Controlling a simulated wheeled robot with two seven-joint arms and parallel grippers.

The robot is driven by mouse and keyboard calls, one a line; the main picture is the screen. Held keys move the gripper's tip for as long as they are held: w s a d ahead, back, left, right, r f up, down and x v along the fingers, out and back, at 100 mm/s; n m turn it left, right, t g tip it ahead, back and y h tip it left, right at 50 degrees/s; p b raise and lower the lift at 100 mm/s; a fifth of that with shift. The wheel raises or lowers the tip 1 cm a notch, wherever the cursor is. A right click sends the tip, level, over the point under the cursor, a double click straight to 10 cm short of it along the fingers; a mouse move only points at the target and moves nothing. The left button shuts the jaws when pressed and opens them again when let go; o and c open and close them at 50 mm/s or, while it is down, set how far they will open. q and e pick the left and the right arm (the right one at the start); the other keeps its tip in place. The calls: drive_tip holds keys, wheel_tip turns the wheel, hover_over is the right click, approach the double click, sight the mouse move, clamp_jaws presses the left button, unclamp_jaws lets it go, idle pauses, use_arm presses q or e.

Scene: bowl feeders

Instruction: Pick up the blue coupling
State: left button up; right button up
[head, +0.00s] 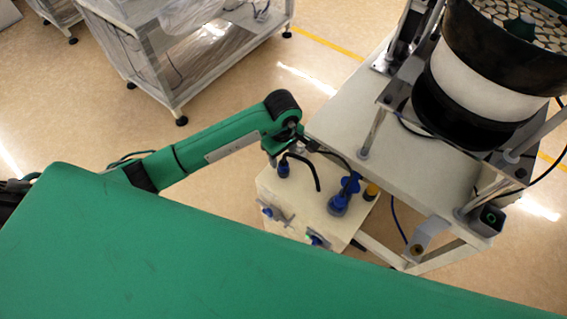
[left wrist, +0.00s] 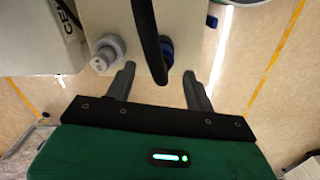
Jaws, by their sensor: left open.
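Several blue couplings and fittings sit on a white box under the feeder in the head view. One blue coupling (head: 283,168) has a black hose bending out of it. A larger blue coupling (head: 338,205) stands to its right. My left gripper (head: 272,158) is close beside the hosed coupling, mostly hidden under my wrist. In the left wrist view, the left gripper (left wrist: 158,82) is open, with the black hose (left wrist: 148,45) crossing between its fingers. A blue coupling (left wrist: 167,50) shows partly behind that hose. Contact cannot be told. My right gripper is not in view.
A white box (head: 300,215) holds the fittings, with valves on its front. A feeder table (head: 400,160) carries a black and white bowl feeder (head: 475,75). A grey cart (head: 160,65) stands behind.

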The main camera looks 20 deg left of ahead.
sight(284, 162)
use_arm(q)
drive_tip(key=f, duration=0.1)
drive_tip(key=f+p, duration=0.1)
drive_tip(key=f, duration=0.1)
drive_tip(key=shift+s+d+p, duration=0.2)
drive_tip(key=shift+s+p, duration=0.1)
drive_tip(key=shift+p, duration=0.1)
drive_tip(key=shift+f, duration=0.7)
drive_tip(key=c, duration=1.2)
drive_tip(key=shift+o, duration=0.2)
drive_tip(key=shift+w+r, duration=0.1)
